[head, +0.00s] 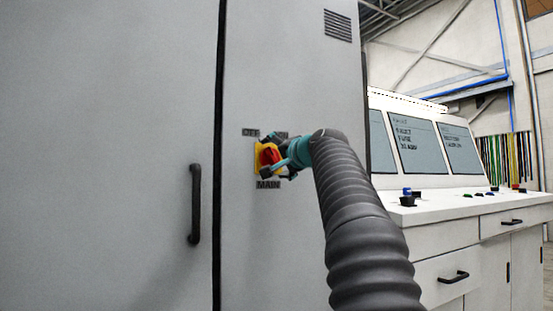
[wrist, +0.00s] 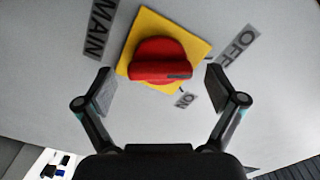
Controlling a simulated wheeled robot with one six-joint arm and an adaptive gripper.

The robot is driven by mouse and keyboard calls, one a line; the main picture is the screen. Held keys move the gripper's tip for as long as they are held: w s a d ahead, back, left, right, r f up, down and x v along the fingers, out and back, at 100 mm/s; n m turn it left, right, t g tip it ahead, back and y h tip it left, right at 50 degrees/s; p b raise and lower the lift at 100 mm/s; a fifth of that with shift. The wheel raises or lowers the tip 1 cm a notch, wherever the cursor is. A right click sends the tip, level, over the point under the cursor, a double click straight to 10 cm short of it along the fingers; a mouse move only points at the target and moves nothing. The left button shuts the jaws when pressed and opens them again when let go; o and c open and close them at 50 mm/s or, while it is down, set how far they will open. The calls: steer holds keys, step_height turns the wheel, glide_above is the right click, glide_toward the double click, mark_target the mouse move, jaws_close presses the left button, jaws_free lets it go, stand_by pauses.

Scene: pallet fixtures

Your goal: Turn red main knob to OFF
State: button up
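The red main knob (wrist: 160,62) sits on a yellow square plate (wrist: 143,24) on a grey cabinet front. In the wrist view its grip bar lies roughly crosswise, with its marked right end nearer the ON label (wrist: 184,99) than the OFF label (wrist: 236,46). The MAIN label (wrist: 98,28) is at upper left. My gripper (wrist: 160,88) is open, with one finger on each side of the knob and visible gaps to both. In the head view the knob (head: 269,155) is partly covered by my gripper (head: 276,158), and the ON label is mostly hidden.
A black door handle (head: 195,204) stands out from the cabinet door on the left. A white control console (head: 470,204) with screens and small buttons is to the right. The cabinet face around the knob is flat and clear.

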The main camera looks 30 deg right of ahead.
steer(key=s, duration=1.2)
steer(key=shift+d, duration=0.2)
steer(key=w+d+f+g+h, duration=0.1)
steer(key=d+f+g, duration=0.2)
steer(key=f, duration=0.9)
steer(key=s+a+f+n+g, duration=0.1)
steer(key=s+a+f+g, duration=0.1)
steer(key=f, duration=0.6)
steer(key=s+a+f+n+g, duration=0.1)
steer(key=s+a+f+g, duration=0.1)
steer(key=f, duration=0.5)
steer(key=s+a+f+n+g, duration=0.2)
steer(key=s+a+f+n, duration=0.2)
steer(key=s+a+f, duration=0.5)
steer(key=s+a+f+n+g, duration=0.3)
steer(key=s+a+f+n, duration=0.2)
steer(key=s+a+f, duration=0.4)
steer(key=shift+s+a+f, duration=0.2)
steer(key=shift+s+f, duration=1.85)
steer(key=shift+f, duration=1.75)
